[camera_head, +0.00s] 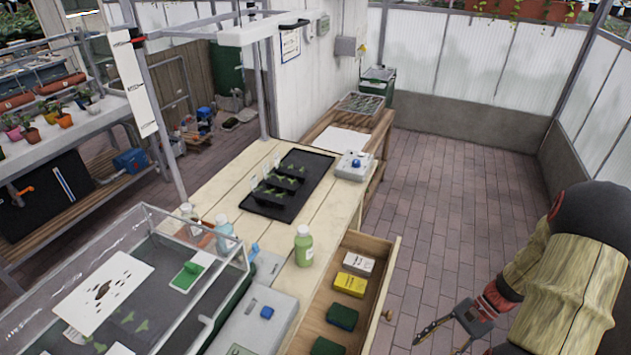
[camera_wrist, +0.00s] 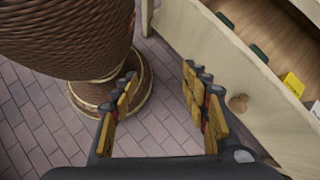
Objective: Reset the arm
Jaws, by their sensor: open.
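My gripper (camera_head: 456,330) is at the lower right in the head view, over the brick floor and to the right of the open drawer. In the wrist view my gripper (camera_wrist: 160,95) points down at the floor with its two padded fingers apart and nothing between them. The open drawer (camera_wrist: 225,85) lies just to the right of the fingers, with its round wooden knob (camera_wrist: 238,103) close to the right finger. The drawer also shows in the head view (camera_head: 384,275), holding several small boxes and packets.
The wooden workbench (camera_head: 215,185) carries a black seedling tray (camera_head: 318,180), a green bottle (camera_head: 303,246) and a grey device (camera_head: 353,166). A clear-walled case (camera_head: 185,225) stands at the lower left. The brick floor (camera_head: 455,190) behind my arm is clear.

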